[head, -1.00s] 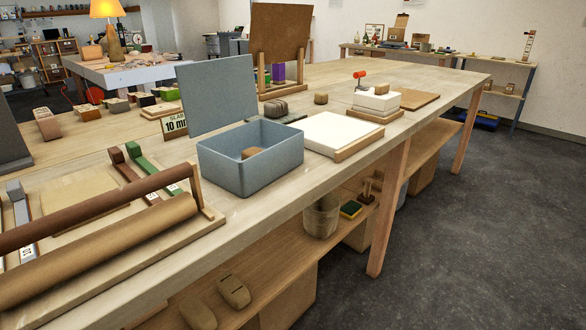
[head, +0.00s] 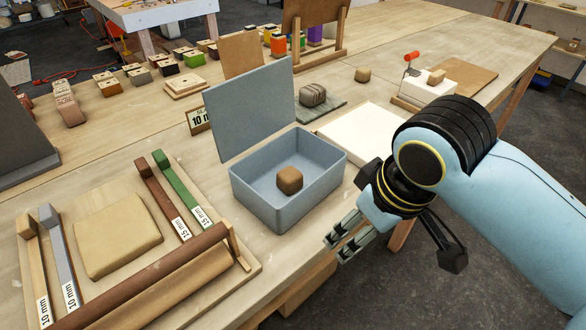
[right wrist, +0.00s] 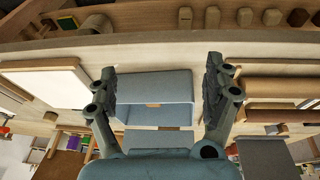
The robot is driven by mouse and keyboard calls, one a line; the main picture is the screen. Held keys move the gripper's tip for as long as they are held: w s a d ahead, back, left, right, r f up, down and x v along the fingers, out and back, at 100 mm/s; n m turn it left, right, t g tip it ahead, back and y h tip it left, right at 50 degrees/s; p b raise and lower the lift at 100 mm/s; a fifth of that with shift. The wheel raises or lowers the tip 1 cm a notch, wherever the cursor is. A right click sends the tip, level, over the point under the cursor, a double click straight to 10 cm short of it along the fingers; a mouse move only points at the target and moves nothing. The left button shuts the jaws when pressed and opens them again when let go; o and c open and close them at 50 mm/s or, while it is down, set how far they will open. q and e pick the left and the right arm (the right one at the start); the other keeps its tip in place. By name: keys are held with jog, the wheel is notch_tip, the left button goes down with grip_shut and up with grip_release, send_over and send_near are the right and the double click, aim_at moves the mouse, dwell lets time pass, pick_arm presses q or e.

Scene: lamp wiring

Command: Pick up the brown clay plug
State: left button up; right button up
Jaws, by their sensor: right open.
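A brown clay plug (head: 290,180), a small block with rounded edges, lies on the floor of the open blue-grey box (head: 250,198). The box's lid (head: 250,110) stands up at its back. My right gripper (head: 343,240) is open and empty, in front of and to the right of the box, apart from it. In the right wrist view, the box (right wrist: 160,85) shows between the spread fingers of the gripper (right wrist: 160,75). A small part of the plug (right wrist: 153,105) shows there too. My left gripper is not in view.
A slab board with thickness strips (head: 180,190), a clay slab (head: 118,232) and a roller (head: 150,275) lies left of the box. A white slab (head: 350,130) is to its right.

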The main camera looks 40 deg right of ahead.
jog(key=w, duration=0.4)
jog(key=m+g, duration=0.3)
jog(key=m, duration=0.2)
send_near(290, 173)
jog(key=shift+w+d+f+y, duration=0.1)
jog(key=shift+d+f+y, duration=0.05)
jog(key=shift+d+y, duration=0.35)
notch_tip(290, 173, down, 5)
jog(key=shift+r, duration=0.15)
notch_tip(290, 173, down, 6)
jog(key=shift+a+r+p, duration=0.15)
jog(key=shift+p, duration=0.15)
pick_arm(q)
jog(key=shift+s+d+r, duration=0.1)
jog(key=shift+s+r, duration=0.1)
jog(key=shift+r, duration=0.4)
pick_arm(e)
jog(key=shift+r, duration=0.1)
jog(key=c, duration=1.5)
